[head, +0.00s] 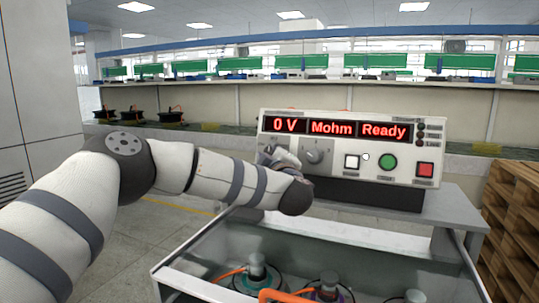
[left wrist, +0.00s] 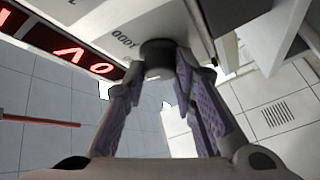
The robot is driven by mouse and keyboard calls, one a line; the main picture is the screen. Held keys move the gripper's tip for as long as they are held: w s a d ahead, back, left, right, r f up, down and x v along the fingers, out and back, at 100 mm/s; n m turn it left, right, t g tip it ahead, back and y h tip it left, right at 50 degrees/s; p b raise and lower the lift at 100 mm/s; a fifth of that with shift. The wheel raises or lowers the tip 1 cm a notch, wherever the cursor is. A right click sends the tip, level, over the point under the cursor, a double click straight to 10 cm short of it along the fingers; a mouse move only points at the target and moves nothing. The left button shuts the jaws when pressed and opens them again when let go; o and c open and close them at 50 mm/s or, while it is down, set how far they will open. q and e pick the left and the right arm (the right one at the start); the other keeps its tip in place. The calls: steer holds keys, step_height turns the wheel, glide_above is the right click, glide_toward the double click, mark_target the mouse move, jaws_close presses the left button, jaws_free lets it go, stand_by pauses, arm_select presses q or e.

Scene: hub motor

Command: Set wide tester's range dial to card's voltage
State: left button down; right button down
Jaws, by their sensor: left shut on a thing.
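The wide tester (head: 345,122) stands on a grey stand, its red display reading "0 V", "Mohm" and "Ready". My left gripper (head: 285,158) is at the left end of its front panel and covers much of the left dial. A second dial (head: 318,152) sits just right of my gripper, free. I cannot make out a card with a voltage. My right gripper is not in view.
A white button (head: 352,162), a green button (head: 388,162) and a red button (head: 425,170) are on the panel's right half. In front is an open glass-sided bin (head: 190,272) holding motors and orange cables. Wooden pallets (head: 513,215) stand at the right.

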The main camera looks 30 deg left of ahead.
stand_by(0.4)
arm_select(q)
steer(key=c, duration=1.3)
jaws_free()
steer(key=shift+d, duration=0.1)
steer(key=v, duration=1.1)
steer(key=shift+s+d, duration=0.25)
steer(key=shift+s, duration=0.1)
